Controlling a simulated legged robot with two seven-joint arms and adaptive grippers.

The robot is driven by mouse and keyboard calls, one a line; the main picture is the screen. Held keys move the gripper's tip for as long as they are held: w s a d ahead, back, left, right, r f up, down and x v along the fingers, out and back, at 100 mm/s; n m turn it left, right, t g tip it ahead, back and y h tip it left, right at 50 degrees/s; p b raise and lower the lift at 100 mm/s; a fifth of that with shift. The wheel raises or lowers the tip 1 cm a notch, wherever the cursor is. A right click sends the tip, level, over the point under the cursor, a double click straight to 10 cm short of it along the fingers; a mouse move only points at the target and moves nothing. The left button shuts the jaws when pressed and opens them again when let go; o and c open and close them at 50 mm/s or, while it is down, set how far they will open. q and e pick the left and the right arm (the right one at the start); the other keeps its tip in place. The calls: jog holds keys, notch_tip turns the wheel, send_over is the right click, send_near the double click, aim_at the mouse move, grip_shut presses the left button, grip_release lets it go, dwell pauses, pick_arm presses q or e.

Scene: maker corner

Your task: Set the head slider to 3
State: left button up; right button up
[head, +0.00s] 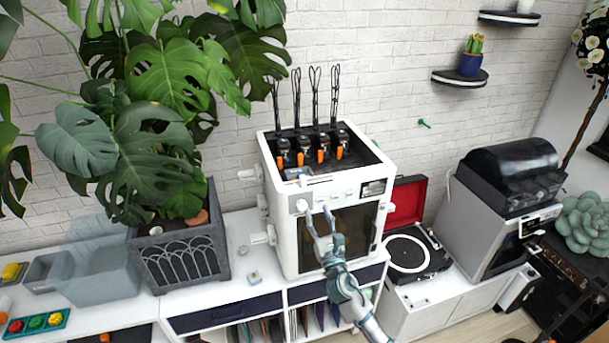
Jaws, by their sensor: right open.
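A white box-shaped machine (290,222) stands on the cabinet, with several tool heads (322,156) with orange tips in its open top. On its top front edge is a small white-and-dark fitting (300,175) that may be the head slider; its marks and setting are too small to read. Below it the front panel has a round knob (301,205), small buttons and a little screen (373,188). My right gripper (319,212) is open and empty in front of the upper front panel, right of the knob and below the fitting. Whether it touches the panel I cannot tell. My left gripper is out of view.
A large plant in a dark planter (180,262) stands to the left. A record player (411,254) with a red lid and a grey machine (490,225) stand to the right. A clear bin (97,272) is far left. White knobs stick out from the white machine's left side.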

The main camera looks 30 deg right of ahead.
aim_at(304, 175)
jog(key=x, duration=0.4)
jog(key=p+x, duration=0.1)
jog(key=x, duration=0.3)
jog(key=a+p+x, duration=0.1)
jog(key=x, duration=0.3)
jog(key=shift+w, duration=0.35)
jog(key=shift+w+d+r, duration=0.1)
jog(key=shift+w+d, duration=0.1)
jog(key=shift+w, duration=0.25)
jog(key=shift+d, duration=0.3)
jog(key=shift+c, duration=0.3)
jog(key=shift+a, duration=0.1)
jog(key=c, duration=0.8)
jog(key=shift+a, duration=0.15)
grip_shut()
